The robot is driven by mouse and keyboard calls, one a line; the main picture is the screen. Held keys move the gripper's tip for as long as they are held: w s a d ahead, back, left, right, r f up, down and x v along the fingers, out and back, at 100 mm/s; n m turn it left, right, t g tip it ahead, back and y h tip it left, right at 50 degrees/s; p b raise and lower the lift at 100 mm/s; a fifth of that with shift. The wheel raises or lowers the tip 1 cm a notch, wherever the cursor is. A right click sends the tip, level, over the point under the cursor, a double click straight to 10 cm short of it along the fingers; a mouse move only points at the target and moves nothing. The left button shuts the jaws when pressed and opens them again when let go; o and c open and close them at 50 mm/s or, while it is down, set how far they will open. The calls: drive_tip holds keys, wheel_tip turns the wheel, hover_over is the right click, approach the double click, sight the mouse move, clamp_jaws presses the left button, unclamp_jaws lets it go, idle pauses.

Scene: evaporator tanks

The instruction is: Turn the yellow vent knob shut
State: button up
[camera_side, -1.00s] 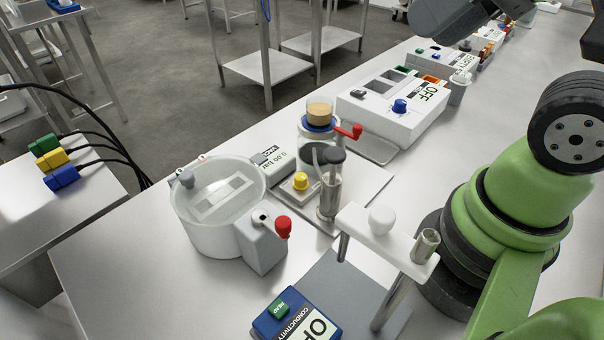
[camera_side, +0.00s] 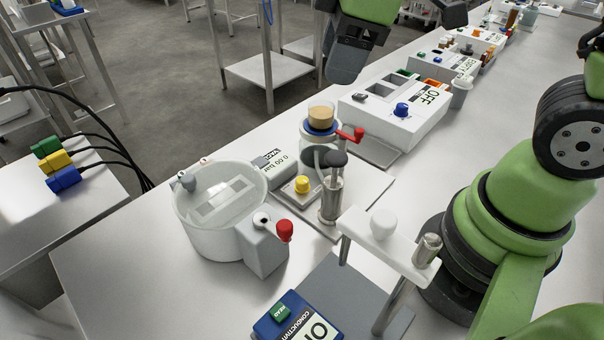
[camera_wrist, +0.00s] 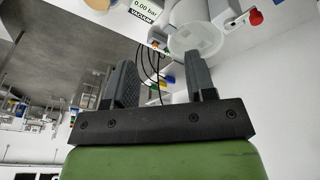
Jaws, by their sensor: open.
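The yellow vent knob (camera_side: 302,184) sits on a small grey block beside the vacuum gauge (camera_side: 277,167), in the middle of the bench in the side view. In the wrist view the gauge (camera_wrist: 146,8) reads 0.00 bar; I cannot make out the knob clearly there. My gripper (camera_side: 345,62) is at the top of the side view, above and behind the knob and well apart from it. In the wrist view its two dark fingers (camera_wrist: 160,84) stand apart with nothing between them.
A white round tank (camera_side: 220,240) stands left of the knob, with a red-knobbed grey block (camera_side: 264,245) beside it. A jar with a red-handled valve (camera_side: 350,135) and a metal cylinder (camera_side: 331,200) stand close to the knob. A white OFF box (camera_side: 395,125) lies behind.

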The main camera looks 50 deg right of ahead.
sight(302, 179)
drive_tip(key=w+f+n+g, duration=0.1)
drive_tip(key=f+n, duration=0.2)
drive_tip(key=f, duration=0.4)
drive_tip(key=w+a+f+n+g, duration=0.1)
drive_tip(key=f+n, duration=0.3)
drive_tip(key=f, duration=0.4)
drive_tip(key=w+f+n+g+h, duration=0.1)
drive_tip(key=w+f+n, duration=0.1)
drive_tip(key=f, duration=0.5)
drive_tip(key=shift+w+a+f+n, duration=0.3)
drive_tip(key=shift+a+n, duration=0.1)
drive_tip(key=shift+n, duration=0.5)
